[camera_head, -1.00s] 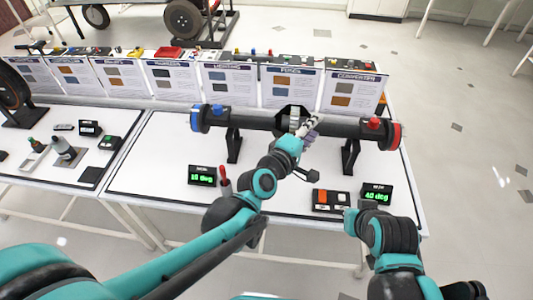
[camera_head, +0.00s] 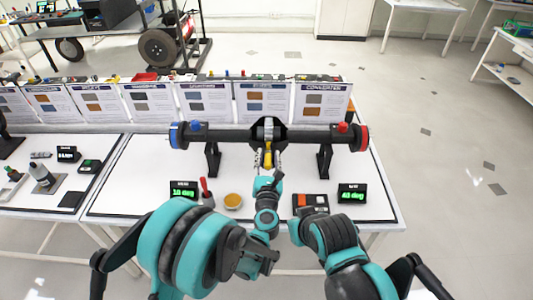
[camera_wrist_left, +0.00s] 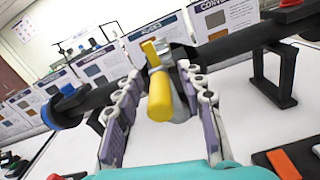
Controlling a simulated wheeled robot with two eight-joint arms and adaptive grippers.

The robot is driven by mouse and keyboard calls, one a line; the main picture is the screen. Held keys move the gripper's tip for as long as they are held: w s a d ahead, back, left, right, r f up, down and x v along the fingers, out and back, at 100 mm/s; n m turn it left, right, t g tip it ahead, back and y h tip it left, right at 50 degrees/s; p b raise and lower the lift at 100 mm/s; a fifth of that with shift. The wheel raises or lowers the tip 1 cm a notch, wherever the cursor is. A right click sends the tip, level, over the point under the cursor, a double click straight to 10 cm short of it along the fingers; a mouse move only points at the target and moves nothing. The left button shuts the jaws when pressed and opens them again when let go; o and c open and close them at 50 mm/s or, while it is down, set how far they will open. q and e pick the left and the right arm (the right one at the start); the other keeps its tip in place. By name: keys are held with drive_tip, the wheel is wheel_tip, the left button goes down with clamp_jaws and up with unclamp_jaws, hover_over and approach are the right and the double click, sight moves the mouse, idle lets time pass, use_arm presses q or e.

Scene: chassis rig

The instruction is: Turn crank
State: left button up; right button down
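A horizontal black shaft (camera_head: 225,135) with a blue left end and a red right end rests on two black stands. At its middle is a hub with a yellow crank handle (camera_head: 268,157), which points toward me; the handle also shows in the left wrist view (camera_wrist_left: 160,98). My left gripper (camera_head: 267,170) is at the handle. In the left wrist view its two fingers (camera_wrist_left: 160,112) stand on either side of the handle with gaps, so it is open around it. My right arm shows at the lower right of the head view, but its gripper is not visible.
Two small displays (camera_head: 184,190) (camera_head: 352,193) with green digits stand on the white table. Between them are a red-handled tool (camera_head: 206,190), a yellow round item (camera_head: 233,201) and an orange switch box (camera_head: 309,202). A row of information panels (camera_head: 208,103) stands behind the shaft.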

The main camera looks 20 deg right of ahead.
use_arm(q)
drive_tip(key=shift+x, duration=1.45)
clamp_jaws()
